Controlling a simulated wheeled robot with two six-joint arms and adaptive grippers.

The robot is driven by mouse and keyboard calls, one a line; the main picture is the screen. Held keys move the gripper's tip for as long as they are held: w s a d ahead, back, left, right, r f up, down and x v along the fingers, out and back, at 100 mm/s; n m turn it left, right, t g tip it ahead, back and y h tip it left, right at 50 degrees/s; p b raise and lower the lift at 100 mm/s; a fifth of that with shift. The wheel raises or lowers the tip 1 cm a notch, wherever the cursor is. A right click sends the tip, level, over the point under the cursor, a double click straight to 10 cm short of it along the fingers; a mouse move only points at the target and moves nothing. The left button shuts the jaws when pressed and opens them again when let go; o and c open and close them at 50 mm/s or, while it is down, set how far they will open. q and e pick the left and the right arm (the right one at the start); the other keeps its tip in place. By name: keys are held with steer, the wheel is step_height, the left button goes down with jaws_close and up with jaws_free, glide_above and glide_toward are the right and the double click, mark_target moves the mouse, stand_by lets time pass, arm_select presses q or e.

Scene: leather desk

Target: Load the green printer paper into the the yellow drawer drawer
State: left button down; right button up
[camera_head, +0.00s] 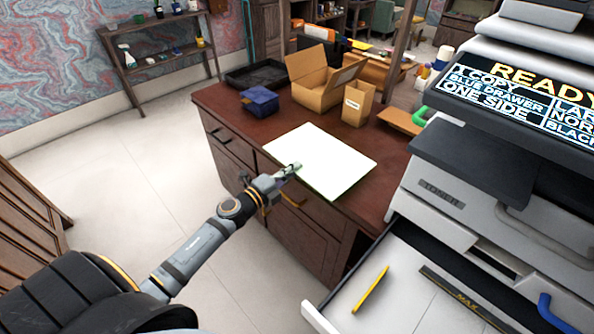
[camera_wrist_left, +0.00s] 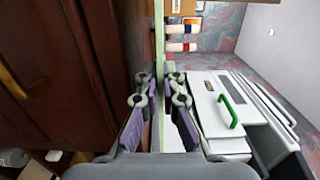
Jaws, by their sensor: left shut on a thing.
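The printer paper (camera_head: 325,160) is a flat white sheet with a thin greenish edge, lying on the brown desk and reaching its front edge. My left gripper (camera_head: 287,171) is shut on the paper's near left edge. In the left wrist view the paper (camera_wrist_left: 159,60) shows edge-on as a pale green strip between the fingers (camera_wrist_left: 159,105). An open printer drawer (camera_head: 400,300) at the lower right holds a yellow guide (camera_head: 370,289) and a dark strip marked MAX. No paper shows in the visible part of the drawer. My right gripper is not in view.
The printer (camera_head: 460,190) stands right of the desk (camera_head: 225,100); its screen reads READY. A blue box (camera_head: 260,100), an open cardboard box (camera_head: 318,88) and a small carton (camera_head: 357,105) stand behind the paper. A blue handle (camera_head: 556,312) is at the lower right.

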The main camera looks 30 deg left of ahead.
arm_select(q)
step_height(320, 180, up, 6)
steer(key=p, duration=0.3)
steer(key=shift+r, duration=0.2)
steer(key=s+d+f+n+y, duration=0.3)
steer(key=s+d+f+y, duration=0.2)
steer(key=s+d, duration=0.3)
steer(key=shift+s+d+f+n+t+y, duration=0.15)
steer(key=shift+f+n+t+y, duration=0.15)
steer(key=shift+f+t, duration=0.1)
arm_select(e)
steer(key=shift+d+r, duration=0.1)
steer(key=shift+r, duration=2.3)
